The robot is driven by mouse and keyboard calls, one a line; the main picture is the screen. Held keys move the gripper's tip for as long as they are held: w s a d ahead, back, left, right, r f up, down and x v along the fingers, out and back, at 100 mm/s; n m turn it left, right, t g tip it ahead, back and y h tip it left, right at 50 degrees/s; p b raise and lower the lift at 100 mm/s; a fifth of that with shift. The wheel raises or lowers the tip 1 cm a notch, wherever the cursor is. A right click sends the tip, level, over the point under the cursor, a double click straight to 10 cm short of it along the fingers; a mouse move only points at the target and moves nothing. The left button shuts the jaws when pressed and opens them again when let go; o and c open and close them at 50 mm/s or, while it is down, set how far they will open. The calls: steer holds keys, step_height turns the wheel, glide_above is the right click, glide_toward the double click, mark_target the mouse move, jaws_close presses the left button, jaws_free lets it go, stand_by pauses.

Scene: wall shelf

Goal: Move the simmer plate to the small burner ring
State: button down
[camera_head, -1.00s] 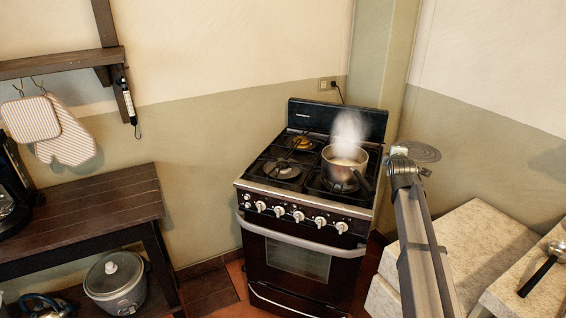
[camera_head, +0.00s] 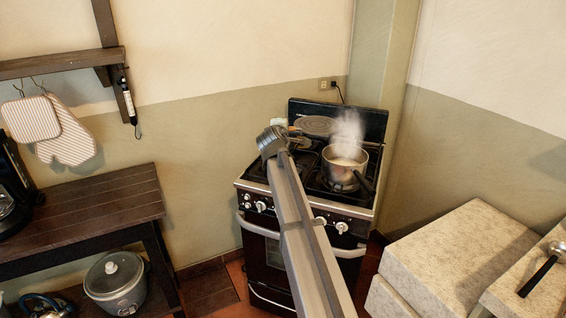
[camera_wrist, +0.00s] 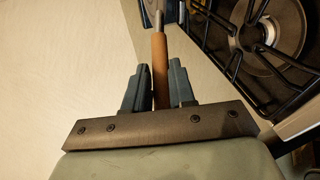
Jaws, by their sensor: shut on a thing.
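The simmer plate (camera_head: 317,125) is a flat grey disc with ridged circles, held in the air over the rear left of the stove in the head view. My gripper (camera_head: 285,132) is at its left. A burner ring (camera_wrist: 264,30) shows at the right of the wrist view, apart from the handle. In the head view my arm and the plate hide most of the left burners, and I cannot tell which ring is small.
A steaming pot (camera_head: 344,160) stands on the stove (camera_head: 362,212) at the right, its handle pointing forward, close to the plate. The stove's dark back panel (camera_head: 372,122) rises behind. A pale stone counter (camera_head: 455,250) is at right, a dark wooden table (camera_head: 85,205) at left.

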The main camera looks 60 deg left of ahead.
steer(key=s+a+f, duration=0.2)
steer(key=s, duration=1.1)
step_height(320, 180, down, 10)
steer(key=shift+s+a+f, duration=0.15)
steer(key=shift+s, duration=0.15)
steer(key=shift+f, duration=0.45)
steer(key=c, duration=0.9)
jaws_free()
steer(key=shift+c, duration=0.2)
steer(key=shift+r, duration=0.1)
